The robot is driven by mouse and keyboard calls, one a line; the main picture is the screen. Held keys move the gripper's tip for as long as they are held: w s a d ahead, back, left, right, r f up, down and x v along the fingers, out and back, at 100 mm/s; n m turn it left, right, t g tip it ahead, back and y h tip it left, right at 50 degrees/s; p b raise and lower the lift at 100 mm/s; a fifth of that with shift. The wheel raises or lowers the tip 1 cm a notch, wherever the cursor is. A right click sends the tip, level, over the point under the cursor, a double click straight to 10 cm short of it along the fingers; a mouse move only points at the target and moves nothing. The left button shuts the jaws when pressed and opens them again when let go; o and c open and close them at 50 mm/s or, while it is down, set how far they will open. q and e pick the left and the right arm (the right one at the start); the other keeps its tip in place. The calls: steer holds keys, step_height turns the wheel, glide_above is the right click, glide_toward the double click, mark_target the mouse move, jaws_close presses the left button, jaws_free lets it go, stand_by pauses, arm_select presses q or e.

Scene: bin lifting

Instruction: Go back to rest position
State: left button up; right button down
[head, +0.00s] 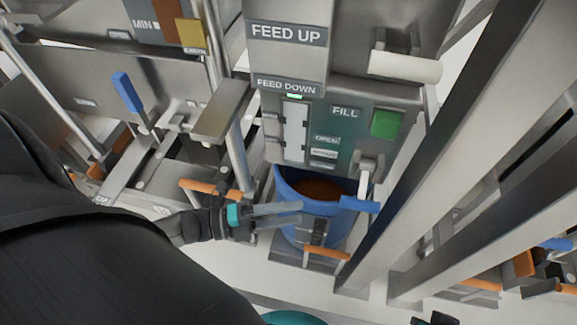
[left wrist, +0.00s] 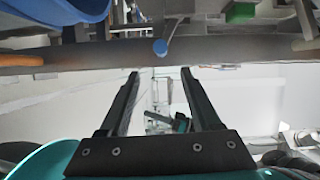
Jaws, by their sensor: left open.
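My left gripper (head: 300,213) is open and empty, its two fingers pointing right in front of the blue bin (head: 338,222). The bin stands under the dispensing machine and holds brown-orange contents. In the left wrist view, nothing lies between the open fingers (left wrist: 160,72), and part of the blue bin shows at the top left. A small dark and teal piece, possibly my right gripper (left wrist: 168,122), shows beyond the fingers. A dark shape at the head view's bottom right edge may be it too, but its jaws are not clear.
Orange handles (head: 327,253) stick out near the bin's base. Grey posts (head: 450,130) stand to the right. Pale floor is open in front.

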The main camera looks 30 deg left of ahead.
stand_by(0.7)
arm_select(q)
steer(key=s+a+f+n+g+y+p, duration=0.2)
steer(key=a+f+n+y+p, duration=0.65)
steer(key=f+n, duration=0.65)
arm_select(e)
steer(key=s+d+f+g+b, duration=0.1)
steer(key=s+d+f, duration=0.1)
steer(key=f, duration=0.4)
steer(key=s+d+f, duration=0.1)
steer(key=s+f, duration=0.1)
steer(key=f, duration=0.4)
arm_select(q)
steer(key=s+d+f+n+g+y+p, duration=0.1)
steer(key=s+f+n+g+y+p, duration=0.1)
steer(key=s+n, duration=0.3)
steer(key=s+d+f+n+g+y+p, duration=0.1)
steer(key=s+n+g, duration=0.4)
steer(key=s, duration=0.7)
step_height(320, 180, down, 3)
steer(key=shift+d+r+y+p, duration=0.15)
steer(key=shift+y+p, duration=0.6)
steer(key=shift+y, duration=0.5)
arm_select(e)
steer(key=s+d+f+h, duration=0.1)
steer(key=s+d+f, duration=0.3)
steer(key=s, duration=0.6)
steer(key=shift+d+g, duration=0.3)
steer(key=shift+d, duration=0.2)
